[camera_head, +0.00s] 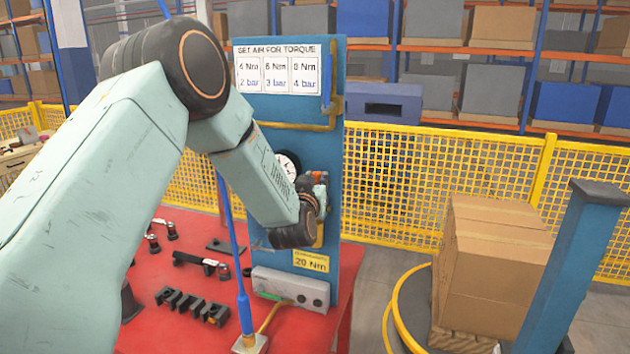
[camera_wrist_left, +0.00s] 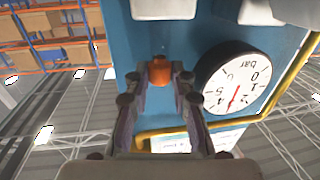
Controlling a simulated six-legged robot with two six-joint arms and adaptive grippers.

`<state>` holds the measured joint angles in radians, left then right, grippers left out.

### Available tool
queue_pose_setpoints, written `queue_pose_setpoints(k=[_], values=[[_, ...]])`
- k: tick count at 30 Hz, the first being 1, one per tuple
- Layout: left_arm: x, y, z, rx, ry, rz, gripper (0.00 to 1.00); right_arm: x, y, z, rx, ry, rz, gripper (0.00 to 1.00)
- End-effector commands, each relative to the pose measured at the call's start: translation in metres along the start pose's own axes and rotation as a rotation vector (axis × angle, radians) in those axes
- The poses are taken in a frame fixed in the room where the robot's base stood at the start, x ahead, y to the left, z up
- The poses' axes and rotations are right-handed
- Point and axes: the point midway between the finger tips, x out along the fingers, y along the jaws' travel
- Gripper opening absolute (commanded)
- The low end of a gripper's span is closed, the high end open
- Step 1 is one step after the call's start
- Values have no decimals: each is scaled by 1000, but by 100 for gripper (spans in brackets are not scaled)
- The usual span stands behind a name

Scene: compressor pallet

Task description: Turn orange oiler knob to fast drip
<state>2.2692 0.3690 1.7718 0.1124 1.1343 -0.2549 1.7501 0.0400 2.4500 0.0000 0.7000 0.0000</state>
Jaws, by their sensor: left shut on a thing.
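The orange oiler knob (camera_wrist_left: 160,71) shows in the left wrist view, in front of the blue panel (camera_wrist_left: 140,35). My left gripper (camera_wrist_left: 159,82) has one finger on each side of it and is shut on it. In the head view my left gripper (camera_head: 319,194) is at the panel (camera_head: 337,130), beside the round gauge, and the wrist and fingers hide most of the knob. Which way the knob is turned cannot be told. My right gripper is not in view.
A white gauge (camera_wrist_left: 237,87) marked bar sits close beside the gripper, with a yellow pipe (camera_wrist_left: 297,75) around it. A red table (camera_head: 150,260) holds black parts (camera_head: 192,305) and a grey box (camera_head: 290,289). Cardboard boxes (camera_head: 490,262) stand at the right.

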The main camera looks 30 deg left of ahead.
Motion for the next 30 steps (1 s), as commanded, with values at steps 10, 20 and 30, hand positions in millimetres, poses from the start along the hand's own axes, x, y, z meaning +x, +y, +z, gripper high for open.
queue_pose_setpoints(k=[10,20,30], values=[[0,3,1,1,4,-80,0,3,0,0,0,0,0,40],[1,9,0,2,11,-297,0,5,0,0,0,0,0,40],[3,13,1,0,16,-519,0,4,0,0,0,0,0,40]])
